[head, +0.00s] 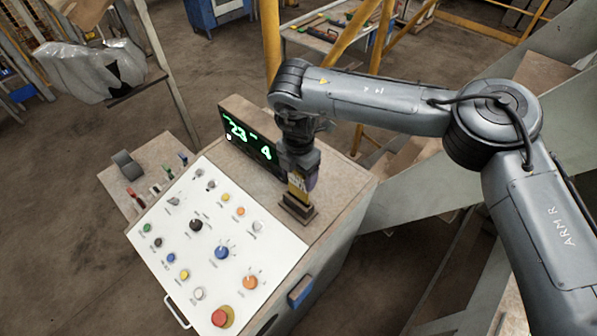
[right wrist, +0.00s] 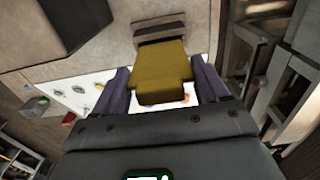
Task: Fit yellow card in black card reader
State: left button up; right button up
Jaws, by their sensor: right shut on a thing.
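The yellow card (head: 297,186) is held in my right gripper (head: 302,176), just above the black card reader (head: 297,208) on the console's right side. In the right wrist view the card (right wrist: 162,72) lies between the two purple fingers of the gripper (right wrist: 163,80), which are shut on its sides. The card's far end meets the reader (right wrist: 160,28) at its slot. I cannot tell how deep the edge goes in. My left gripper is not in view.
The console has a sloped white panel (head: 215,262) with several knobs and buttons, and a red button (head: 222,316) at its front. A dark display (head: 250,142) with green digits stands just behind and left of my gripper. Yellow railings (head: 271,40) rise behind.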

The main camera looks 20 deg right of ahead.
jog(key=shift+f+b, duration=0.3)
jog(key=shift+f, duration=0.35)
jog(key=shift+f, duration=0.6)
jog(key=shift+f+b, duration=0.55)
jog(key=shift+f, duration=0.15)
jog(key=shift+f+b, duration=0.35)
jog(key=shift+f, duration=0.4)
dwell(0.4)
jog(key=o, duration=1.1)
jog(key=shift+c, duration=0.2)
